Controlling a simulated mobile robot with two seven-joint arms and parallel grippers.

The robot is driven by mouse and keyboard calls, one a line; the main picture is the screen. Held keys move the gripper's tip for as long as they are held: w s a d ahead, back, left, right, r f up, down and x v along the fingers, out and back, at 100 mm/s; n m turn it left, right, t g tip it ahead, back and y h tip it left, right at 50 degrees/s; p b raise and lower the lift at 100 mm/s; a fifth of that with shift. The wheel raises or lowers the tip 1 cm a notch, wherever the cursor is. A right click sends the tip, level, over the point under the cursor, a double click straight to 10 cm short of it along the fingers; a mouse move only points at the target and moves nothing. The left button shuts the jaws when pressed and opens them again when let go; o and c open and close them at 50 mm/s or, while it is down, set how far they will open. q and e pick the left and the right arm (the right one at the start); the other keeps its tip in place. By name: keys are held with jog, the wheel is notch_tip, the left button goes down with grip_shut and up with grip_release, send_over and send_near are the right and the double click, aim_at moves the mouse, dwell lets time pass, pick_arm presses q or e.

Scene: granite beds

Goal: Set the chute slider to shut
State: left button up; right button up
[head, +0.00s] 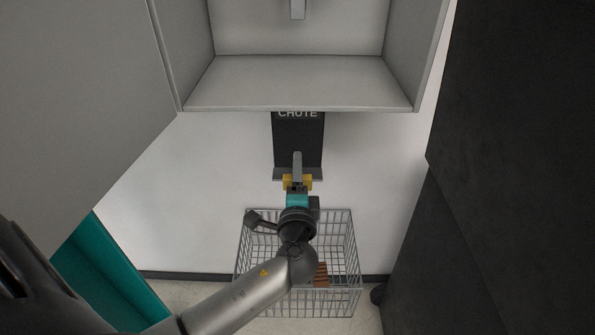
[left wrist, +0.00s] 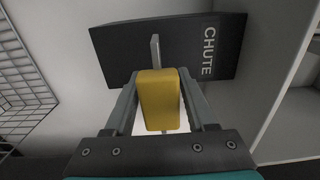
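The dark chute panel (head: 298,140) is on the white wall below the grey open box, and its white CHUTE lettering (left wrist: 208,50) also shows in the left wrist view. A thin grey bar (head: 297,165) stands out from the panel. The slider's yellow handle (left wrist: 159,100) sits at the bar, in front of the panel's lower end. My left gripper (head: 297,184) has one finger on each side of the yellow handle, and its fingertips (left wrist: 159,80) appear to touch it. The gripper hides part of the handle in the head view. My right gripper is not in view.
A wire basket (head: 342,225) with a brown item (head: 321,274) in it stands on the floor below the chute. The grey box (head: 300,80) overhangs above. Dark blocks (head: 510,150) rise on the right and a grey panel (head: 90,80) on the left.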

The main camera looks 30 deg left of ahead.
pick_arm(q)
grip_shut()
dwell(1.1)
